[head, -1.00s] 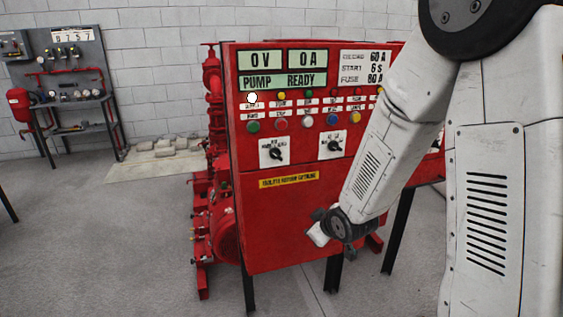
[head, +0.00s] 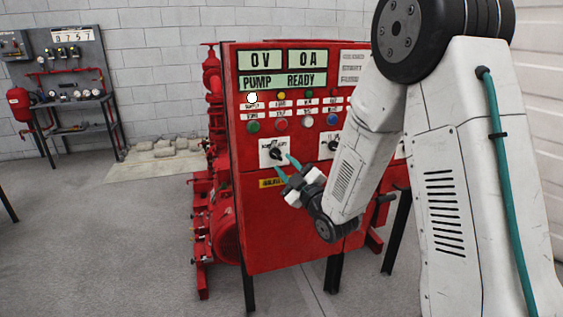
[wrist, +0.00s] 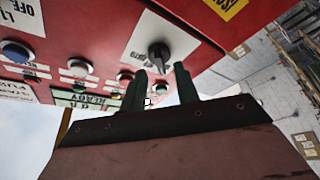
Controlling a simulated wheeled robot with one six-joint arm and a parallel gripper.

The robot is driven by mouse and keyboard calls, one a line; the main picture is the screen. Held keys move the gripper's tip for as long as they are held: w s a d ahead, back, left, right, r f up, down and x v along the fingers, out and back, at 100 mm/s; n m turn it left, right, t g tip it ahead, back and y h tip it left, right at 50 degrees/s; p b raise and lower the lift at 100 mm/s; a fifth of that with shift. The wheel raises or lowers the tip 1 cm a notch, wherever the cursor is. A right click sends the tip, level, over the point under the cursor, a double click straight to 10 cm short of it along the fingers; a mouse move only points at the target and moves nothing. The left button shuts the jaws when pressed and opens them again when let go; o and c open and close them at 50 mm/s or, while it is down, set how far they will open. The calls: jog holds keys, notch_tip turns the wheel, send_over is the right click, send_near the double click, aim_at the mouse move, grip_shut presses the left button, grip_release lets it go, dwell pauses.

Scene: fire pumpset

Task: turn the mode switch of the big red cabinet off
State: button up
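The big red cabinet (head: 290,225) stands in front of me, with displays reading "0 V", "0 A" and "PUMP READY". Its left black rotary switch (head: 276,154) sits on a white plate; in the wrist view the switch (wrist: 158,55) lies just beyond my fingertips. The labels are too small to tell surely which is the mode switch. My gripper (head: 283,167) is open, its two green fingers apart just in front of the left switch. In the wrist view the fingers (wrist: 158,82) look empty; contact cannot be told.
Rows of coloured buttons and lamps (head: 281,124) sit above the switches. A yellow label (head: 268,183) is below. Red pump piping (head: 213,90) stands left of the cabinet. A grey panel stand (head: 75,75) is at the back left. The floor at left is open.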

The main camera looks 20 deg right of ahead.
aim_at(276, 155)
jog(key=shift+x, duration=1.45)
grip_shut()
jog(key=shift+f+m, duration=0.1)
jog(key=shift+m, duration=0.3)
jog(key=m+h, duration=0.1)
jog(key=m, duration=0.1)
jog(key=m+t+h, duration=0.1)
jog(key=m, duration=0.2)
jog(key=shift+a+f+m+t+h, duration=0.1)
jog(key=shift+a+m+t+h, duration=0.2)
jog(key=shift+m+h, duration=0.75)
jog(key=shift+m, duration=0.75)
jog(key=shift+m+h, duration=0.65)
jog(key=shift+m, duration=1.05)
